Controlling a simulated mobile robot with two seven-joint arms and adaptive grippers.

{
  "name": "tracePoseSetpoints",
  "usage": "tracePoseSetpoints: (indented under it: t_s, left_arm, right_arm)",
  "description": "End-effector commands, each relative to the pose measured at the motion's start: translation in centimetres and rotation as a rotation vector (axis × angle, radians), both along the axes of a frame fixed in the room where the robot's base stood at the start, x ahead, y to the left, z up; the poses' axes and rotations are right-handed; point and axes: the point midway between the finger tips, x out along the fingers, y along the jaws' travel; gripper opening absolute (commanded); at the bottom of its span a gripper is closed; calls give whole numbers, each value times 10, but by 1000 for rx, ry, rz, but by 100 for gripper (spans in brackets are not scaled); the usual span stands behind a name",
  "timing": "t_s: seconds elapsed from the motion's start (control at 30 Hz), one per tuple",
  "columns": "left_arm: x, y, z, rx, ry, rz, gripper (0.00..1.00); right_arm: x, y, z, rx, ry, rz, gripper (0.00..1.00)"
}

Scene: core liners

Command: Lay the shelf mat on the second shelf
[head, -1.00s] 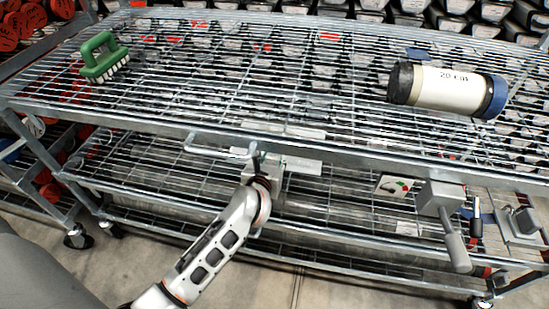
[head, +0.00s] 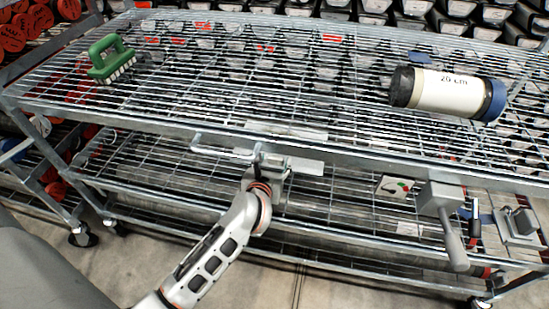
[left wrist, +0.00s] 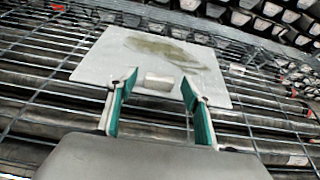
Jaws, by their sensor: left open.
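The shelf mat (left wrist: 110,65) is a flat pale grey sheet with a brownish stain, lying on the wire shelf in the left wrist view. A small pale block or tab (left wrist: 159,82) stands at its near edge. In the head view only a pale strip of the mat (head: 308,167) shows below the top shelf; the rest is hidden. My left gripper (left wrist: 160,90) is open, its green-lined fingers at the mat's near edge on either side of the tab. In the head view it (head: 275,168) reaches under the top shelf's front rail. My right gripper is not in view.
The top wire shelf (head: 250,80) holds a green brush (head: 105,55) and a cream cylinder (head: 445,92). Its front rail (head: 330,152) lies just above my left gripper. A grey-handled tool (head: 447,215) and a small device (head: 517,225) are at the right.

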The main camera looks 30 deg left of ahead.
Motion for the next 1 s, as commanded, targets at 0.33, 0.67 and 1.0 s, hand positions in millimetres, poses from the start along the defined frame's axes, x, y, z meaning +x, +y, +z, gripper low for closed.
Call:
tracePoseSetpoints:
  t_s: [0.33, 0.67, 1.0]
  left_arm:
    - [-60, -18, 32, -2, -8, -2, 50]
    - [-87, -19, 44, 73, -20, -15, 50]
    - [-151, -34, 123, 1081, -160, -300, 50]
  right_arm:
    - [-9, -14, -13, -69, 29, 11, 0]
    - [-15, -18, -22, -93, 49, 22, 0]
    - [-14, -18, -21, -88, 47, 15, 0]
